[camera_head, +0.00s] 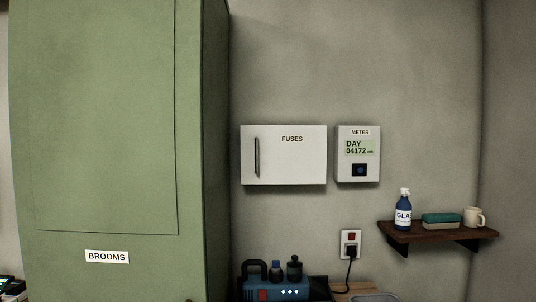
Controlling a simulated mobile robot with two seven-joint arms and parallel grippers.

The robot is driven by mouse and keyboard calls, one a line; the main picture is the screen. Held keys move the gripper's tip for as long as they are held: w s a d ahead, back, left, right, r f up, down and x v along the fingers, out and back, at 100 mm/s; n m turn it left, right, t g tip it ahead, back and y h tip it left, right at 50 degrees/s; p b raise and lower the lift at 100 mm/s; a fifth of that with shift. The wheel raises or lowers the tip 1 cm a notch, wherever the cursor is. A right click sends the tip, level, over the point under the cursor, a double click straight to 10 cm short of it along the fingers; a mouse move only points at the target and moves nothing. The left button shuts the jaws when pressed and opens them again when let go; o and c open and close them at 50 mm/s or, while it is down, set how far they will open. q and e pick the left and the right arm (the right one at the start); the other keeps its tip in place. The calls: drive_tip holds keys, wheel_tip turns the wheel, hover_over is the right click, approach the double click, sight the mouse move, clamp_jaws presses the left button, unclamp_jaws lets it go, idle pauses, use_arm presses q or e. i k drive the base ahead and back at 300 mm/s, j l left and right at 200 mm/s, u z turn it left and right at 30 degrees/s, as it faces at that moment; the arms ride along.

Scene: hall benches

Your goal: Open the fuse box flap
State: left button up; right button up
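The fuse box (300,160) is a white box on the grey wall, labelled "FUSES". Its front flap looks shut. A dark upright handle (257,158) is on the flap's left side. Neither of my grippers shows in the head view.
A tall green cabinet (107,130) labelled "BROOMS" stands left of the fuse box. A meter (358,171) hangs close on its right. Below are a blue device (270,291), two dark bottles and a socket (351,239). A shelf (400,235) at right holds a spray bottle (403,212), sponge and mug.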

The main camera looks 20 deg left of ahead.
sight(270, 154)
drive_tip(key=i+l+u, duration=0.15)
drive_tip(key=i+l, duration=0.6)
drive_tip(key=i, duration=0.1)
